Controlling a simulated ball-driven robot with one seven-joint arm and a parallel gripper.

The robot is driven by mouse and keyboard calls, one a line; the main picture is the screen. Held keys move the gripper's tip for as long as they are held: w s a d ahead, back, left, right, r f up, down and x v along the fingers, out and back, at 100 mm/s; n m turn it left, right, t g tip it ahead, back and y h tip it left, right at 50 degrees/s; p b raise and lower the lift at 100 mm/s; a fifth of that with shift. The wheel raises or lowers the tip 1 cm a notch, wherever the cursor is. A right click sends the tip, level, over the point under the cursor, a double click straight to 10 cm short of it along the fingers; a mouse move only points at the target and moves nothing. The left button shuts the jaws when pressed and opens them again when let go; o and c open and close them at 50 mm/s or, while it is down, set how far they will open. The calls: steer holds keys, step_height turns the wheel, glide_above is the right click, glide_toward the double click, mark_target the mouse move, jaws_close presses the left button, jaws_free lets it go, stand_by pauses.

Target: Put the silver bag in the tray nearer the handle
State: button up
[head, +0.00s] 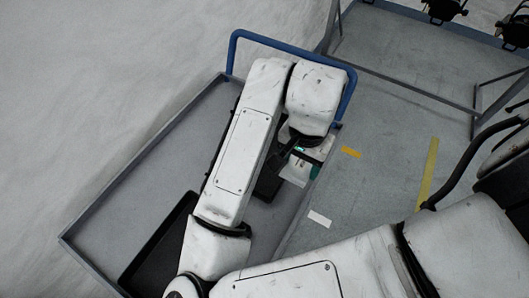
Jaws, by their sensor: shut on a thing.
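The cart's blue handle (285,42) rises at its far end. The black tray nearer the handle (267,188) is mostly hidden behind my arm; a dark part shows right of the forearm. Another black tray (160,252) lies farther from the handle, at lower left, partly covered by my arm. My gripper (300,168) points down near the cart's right rim, beside or over the nearer tray; I cannot tell which. It is shut on a small pale piece that looks like the silver bag (296,174), mostly hidden. A teal bit shows beside it.
The grey cart bed (120,205) has a raised rim and is bare on the left. To the right, the grey floor carries yellow tape (428,170) and a white strip (319,218). A metal frame and black par cans (444,10) stand at upper right.

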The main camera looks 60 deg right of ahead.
steer(key=w+d+f, duration=0.1)
steer(key=w+f, duration=0.1)
steer(key=w, duration=0.1)
steer(key=w+d+f+p, duration=0.1)
steer(key=w+f, duration=0.2)
steer(key=w+d+f, duration=0.2)
steer(key=w, duration=0.1)
steer(key=shift+d+f+p, duration=0.1)
steer(key=shift+f+p, duration=0.1)
steer(key=shift+p, duration=0.15)
steer(key=shift+w+d+f, duration=0.15)
steer(key=shift+w+f, duration=0.25)
steer(key=shift+f, duration=0.1)
steer(key=shift+f+p, duration=0.45)
steer(key=shift+f, duration=1.15)
steer(key=shift+f, duration=0.2)
steer(key=o, duration=1.1)
steer(key=shift+r, duration=0.1)
